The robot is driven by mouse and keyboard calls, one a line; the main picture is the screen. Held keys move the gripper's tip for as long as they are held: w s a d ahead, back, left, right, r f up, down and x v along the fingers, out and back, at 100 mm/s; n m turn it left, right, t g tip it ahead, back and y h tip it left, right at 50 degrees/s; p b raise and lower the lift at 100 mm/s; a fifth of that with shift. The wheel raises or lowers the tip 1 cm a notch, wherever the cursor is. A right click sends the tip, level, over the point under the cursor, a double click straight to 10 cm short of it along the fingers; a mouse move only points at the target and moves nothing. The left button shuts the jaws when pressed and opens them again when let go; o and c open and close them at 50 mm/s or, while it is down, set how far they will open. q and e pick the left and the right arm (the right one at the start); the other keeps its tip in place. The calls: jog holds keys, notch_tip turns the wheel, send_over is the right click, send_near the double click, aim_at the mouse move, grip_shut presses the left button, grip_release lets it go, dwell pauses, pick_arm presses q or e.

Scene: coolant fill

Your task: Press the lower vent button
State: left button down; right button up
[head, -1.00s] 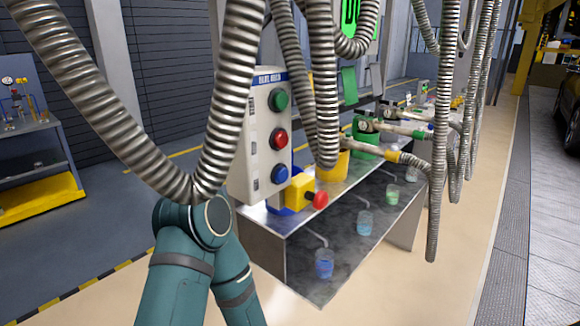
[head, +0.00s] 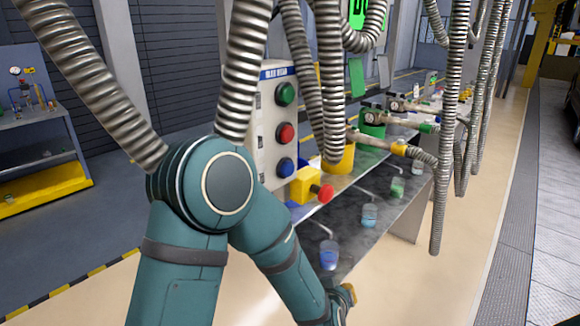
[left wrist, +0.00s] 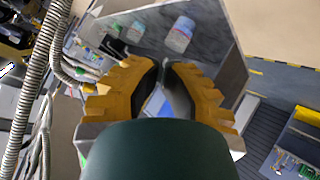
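A light grey control box (head: 265,137) with a blue header strip stands at the bench's near end in the head view. It has a green button (head: 286,94) on top, a red button (head: 287,133) in the middle and a blue button (head: 285,167) lowest. My teal left arm covers part of the box's left side. My left gripper (head: 345,298) shows only as a small yellow part at the bottom, low and in front of the bench, below the buttons. In the left wrist view my left gripper's yellow fingers (left wrist: 163,66) come together at the tips, with nothing seen between them. My right gripper is out of view.
A yellow block with a red knob (head: 321,192) juts out just below the blue button. Ribbed metal hoses (head: 327,80) hang before the bench. Cups (head: 329,254) of coloured liquid sit under the bench's spouts. The floor to the right is clear.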

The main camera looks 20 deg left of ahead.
aim_at(287, 169)
pick_arm(q)
notch_tip(287, 169, up, 17)
jog(key=w+d+n+t+y, duration=0.1)
jog(key=w+n+t+y, duration=0.1)
jog(key=n+t+y, duration=0.25)
jog(key=s+r+n+y, duration=0.2)
jog(key=r+n+y, duration=0.1)
jog(key=r, duration=0.4)
jog(key=s+a+r+n+y+p, duration=0.1)
jog(key=s+r+n+y, duration=0.2)
jog(key=r, duration=0.5)
jog(key=shift+s+n, duration=0.35)
jog(key=shift+w+a, duration=0.1)
jog(key=w+a, duration=0.3)
jog(key=a, duration=0.5)
jog(key=shift+p, duration=0.3)
jog(key=shift+a+f, duration=0.1)
jog(key=shift+a, duration=0.05)
jog(key=shift+w+a, duration=0.1)
jog(key=shift+a, duration=0.15)
